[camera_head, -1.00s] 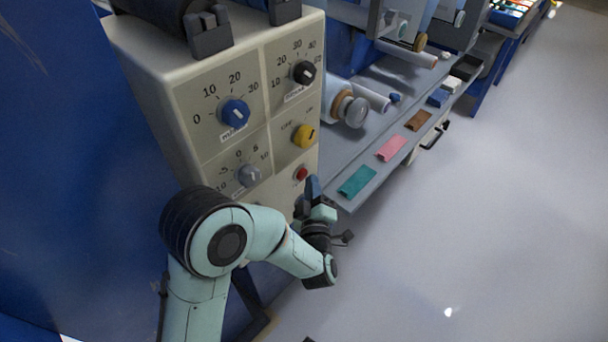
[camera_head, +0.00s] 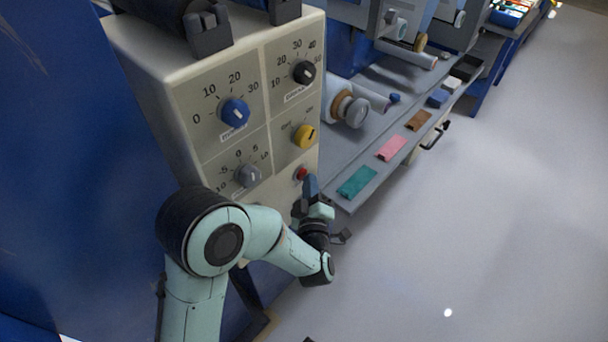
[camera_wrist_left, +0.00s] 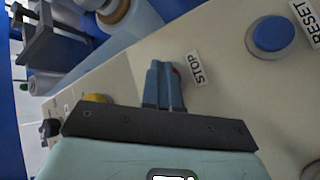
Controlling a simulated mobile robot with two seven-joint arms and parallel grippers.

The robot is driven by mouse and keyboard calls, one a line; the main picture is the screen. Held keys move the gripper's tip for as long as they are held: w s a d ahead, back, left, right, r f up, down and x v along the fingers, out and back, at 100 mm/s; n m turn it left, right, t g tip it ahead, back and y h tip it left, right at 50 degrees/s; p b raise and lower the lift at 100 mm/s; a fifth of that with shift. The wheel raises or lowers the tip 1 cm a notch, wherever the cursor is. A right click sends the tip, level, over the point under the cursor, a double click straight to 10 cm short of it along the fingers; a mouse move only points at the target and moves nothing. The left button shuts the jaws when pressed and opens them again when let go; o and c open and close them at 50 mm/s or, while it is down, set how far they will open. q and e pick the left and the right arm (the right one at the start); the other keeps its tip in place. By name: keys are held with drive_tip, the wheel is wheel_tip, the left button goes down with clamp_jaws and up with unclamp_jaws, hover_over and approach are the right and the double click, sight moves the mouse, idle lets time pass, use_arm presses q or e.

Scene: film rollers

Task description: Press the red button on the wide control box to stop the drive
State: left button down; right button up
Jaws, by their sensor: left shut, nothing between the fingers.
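The wide control box (camera_head: 190,95) is a cream box at the upper left of the head view, with several dials on its face. The red button (camera_head: 301,174) is low on its right side, partly behind the fingertips. In the left wrist view the red button (camera_wrist_left: 177,76) is mostly hidden behind the blue fingers, beside a STOP label (camera_wrist_left: 194,68). My left gripper (camera_head: 311,183) is shut and empty, its fingertips at the button; I cannot tell whether they touch. It also shows in the wrist view (camera_wrist_left: 165,70). My right gripper is not in view.
A blue button (camera_wrist_left: 272,34) with a RESET label (camera_wrist_left: 315,22) is on the same face. A yellow knob (camera_head: 305,136) is above the red button. A grey shelf with teal (camera_head: 357,182) and pink (camera_head: 391,148) pieces extends right. Open floor lies beyond.

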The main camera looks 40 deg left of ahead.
use_arm(q)
drive_tip(key=shift+a, duration=0.2)
drive_tip(key=shift+d, duration=0.1)
drive_tip(key=shift+s+d, duration=0.1)
drive_tip(key=shift+d, duration=0.7)
drive_tip(key=d, duration=0.5)
drive_tip(key=shift+s+b, duration=0.2)
drive_tip(key=shift+b, duration=0.1)
idle(0.8)
